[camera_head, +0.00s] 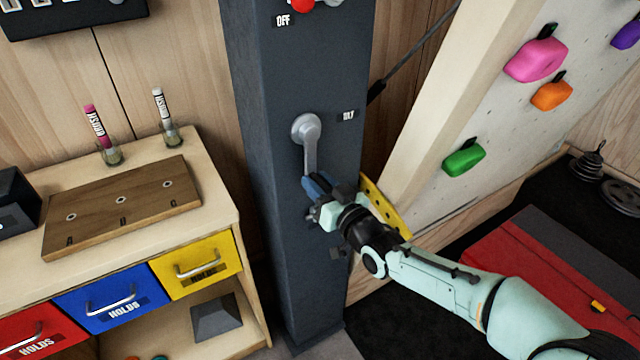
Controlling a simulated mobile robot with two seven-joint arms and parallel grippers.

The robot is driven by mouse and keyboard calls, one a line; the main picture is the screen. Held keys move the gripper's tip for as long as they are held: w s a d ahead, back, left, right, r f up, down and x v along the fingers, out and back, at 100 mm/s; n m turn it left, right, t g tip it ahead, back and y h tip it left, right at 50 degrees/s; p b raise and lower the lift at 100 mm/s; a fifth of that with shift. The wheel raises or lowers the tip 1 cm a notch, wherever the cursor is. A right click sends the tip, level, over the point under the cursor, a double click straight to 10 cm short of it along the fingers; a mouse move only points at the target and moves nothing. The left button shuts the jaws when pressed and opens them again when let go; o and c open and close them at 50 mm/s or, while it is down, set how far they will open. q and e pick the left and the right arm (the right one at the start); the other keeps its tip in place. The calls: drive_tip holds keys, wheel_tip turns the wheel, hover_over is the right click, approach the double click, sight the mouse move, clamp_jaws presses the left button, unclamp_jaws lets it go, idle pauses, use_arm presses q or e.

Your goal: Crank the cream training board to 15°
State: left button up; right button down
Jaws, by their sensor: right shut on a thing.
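The cream training board (425,125) leans at the right, with pink, orange, green and purple holds on its face. A grey crank (308,140) is fixed to the front of the dark column (265,180), its arm hanging down. My right gripper (318,192) is shut on the crank's handle at the lower end of that arm, and the fingers partly hide the handle. A yellow perforated strip (378,200) at the board's lower edge is partly hidden by my right gripper and arm. No angle reading is legible. My left gripper is out of view.
A wooden cabinet (215,190) at the left carries a brown board (125,208), two brushes in glasses and a dark box. Red, blue and yellow drawers face front. A red switch (303,5) with an OFF label is high on the column. A red mat (480,255) lies at the right.

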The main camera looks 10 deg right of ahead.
drive_tip(key=shift+d, duration=0.2)
drive_tip(key=c, duration=0.8)
unclamp_jaws()
drive_tip(key=shift+w+d, duration=0.1)
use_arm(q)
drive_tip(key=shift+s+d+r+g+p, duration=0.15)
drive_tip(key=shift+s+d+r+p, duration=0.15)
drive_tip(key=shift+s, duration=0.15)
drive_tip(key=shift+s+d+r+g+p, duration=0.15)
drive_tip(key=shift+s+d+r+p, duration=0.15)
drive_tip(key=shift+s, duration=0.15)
use_arm(e)
drive_tip(key=v, duration=1.3)
drive_tip(key=shift+s, duration=0.25)
drive_tip(key=shift+f, duration=0.1)
